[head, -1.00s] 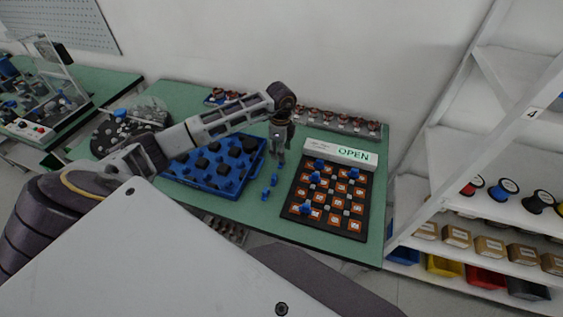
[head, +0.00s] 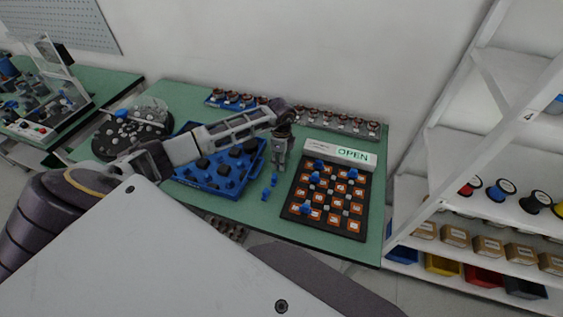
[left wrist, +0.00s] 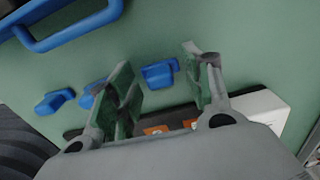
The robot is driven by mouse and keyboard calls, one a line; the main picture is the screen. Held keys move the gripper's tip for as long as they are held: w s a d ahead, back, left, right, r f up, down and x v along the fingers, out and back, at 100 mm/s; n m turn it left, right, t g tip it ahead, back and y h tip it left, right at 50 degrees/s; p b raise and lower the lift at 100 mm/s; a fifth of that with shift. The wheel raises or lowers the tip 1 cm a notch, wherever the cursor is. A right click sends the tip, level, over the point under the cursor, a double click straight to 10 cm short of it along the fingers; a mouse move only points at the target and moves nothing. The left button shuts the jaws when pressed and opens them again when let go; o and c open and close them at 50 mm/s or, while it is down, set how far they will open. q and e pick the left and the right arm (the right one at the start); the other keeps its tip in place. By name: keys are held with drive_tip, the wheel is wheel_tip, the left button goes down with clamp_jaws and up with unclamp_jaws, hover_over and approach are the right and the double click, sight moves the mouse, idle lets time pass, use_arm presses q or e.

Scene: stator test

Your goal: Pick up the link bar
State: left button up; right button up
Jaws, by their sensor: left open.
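Several small blue parts lie on the green table between the blue tray and the dark board. In the head view two show, an upper blue part (head: 274,180) and a lower blue part (head: 265,195). I cannot tell which is the link bar. My left gripper (head: 278,168) points down just above them, open and empty. In the left wrist view one blue part (left wrist: 159,75) shows between the open fingers of the left gripper (left wrist: 160,90), apart from both. Another blue part (left wrist: 92,92) is partly hidden behind the left finger. A third blue part (left wrist: 55,101) lies further left.
The blue tray (head: 262,160) with dark pieces is left of the gripper. A grey rack (head: 340,124) stands at the back. White shelves (head: 460,125) stand at right.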

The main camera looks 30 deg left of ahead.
use_arm(q)
drive_tip(key=shift+f, duration=0.15)
idle(0.3)
drive_tip(key=c, duration=1.1)
drive_tip(key=shift+r+b, duration=0.65)
drive_tip(key=shift+r, duration=4.4)
drive_tip(key=shift+w+d, duration=0.1)
drive_tip(key=shift+w, duration=0.05)
